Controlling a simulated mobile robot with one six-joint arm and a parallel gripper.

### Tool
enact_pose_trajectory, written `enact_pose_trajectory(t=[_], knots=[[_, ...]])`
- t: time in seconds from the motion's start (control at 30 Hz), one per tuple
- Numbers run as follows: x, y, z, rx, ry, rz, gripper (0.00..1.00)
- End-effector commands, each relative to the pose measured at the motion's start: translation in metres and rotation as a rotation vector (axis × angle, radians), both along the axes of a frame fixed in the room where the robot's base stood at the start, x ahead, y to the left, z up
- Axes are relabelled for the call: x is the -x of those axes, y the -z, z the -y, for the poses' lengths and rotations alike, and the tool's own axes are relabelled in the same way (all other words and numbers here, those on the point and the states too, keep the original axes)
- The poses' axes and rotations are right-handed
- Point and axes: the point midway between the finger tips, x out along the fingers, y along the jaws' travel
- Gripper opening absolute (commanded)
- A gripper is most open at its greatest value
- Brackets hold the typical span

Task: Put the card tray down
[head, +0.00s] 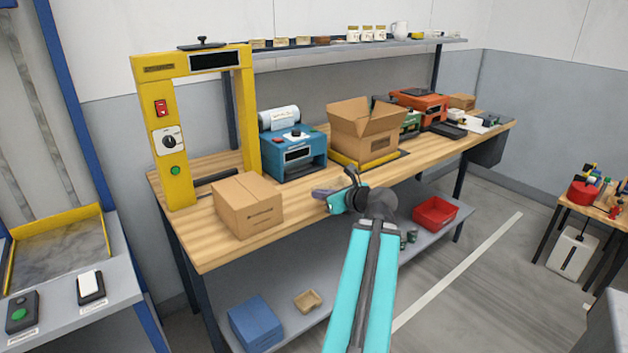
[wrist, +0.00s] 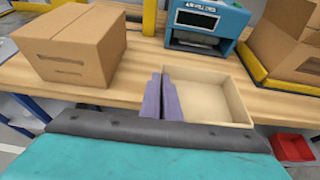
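The card tray (wrist: 236,100) is a shallow, open beige tray, seen in the wrist view just right of my fingers. It looks empty. My gripper (wrist: 161,97) has purple fingers, close together at the tray's left wall, and appears shut on that wall. The tray overlaps the bench's front edge in this view. I cannot tell whether its underside touches the bench. In the head view my gripper (head: 322,193) is at the bench's front edge, and my wrist and arm hide the held tray.
The wooden bench (head: 300,187) carries a closed carton (head: 247,206), a blue machine (head: 294,152) and an open carton (head: 362,130). Bare wood lies between them.

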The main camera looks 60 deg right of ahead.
Motion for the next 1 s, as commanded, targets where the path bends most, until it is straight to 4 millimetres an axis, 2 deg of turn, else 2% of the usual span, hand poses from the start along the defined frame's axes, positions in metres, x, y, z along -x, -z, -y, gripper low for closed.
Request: enact_pose_trajectory(t=[0.73, 1.0], knots=[[-0.01, 0.0, 0.011, -0.002, 0.004, -0.004, 0.0], [-0.034, 0.005, 0.037, 0.0, 0.003, -0.003, 0.0]])
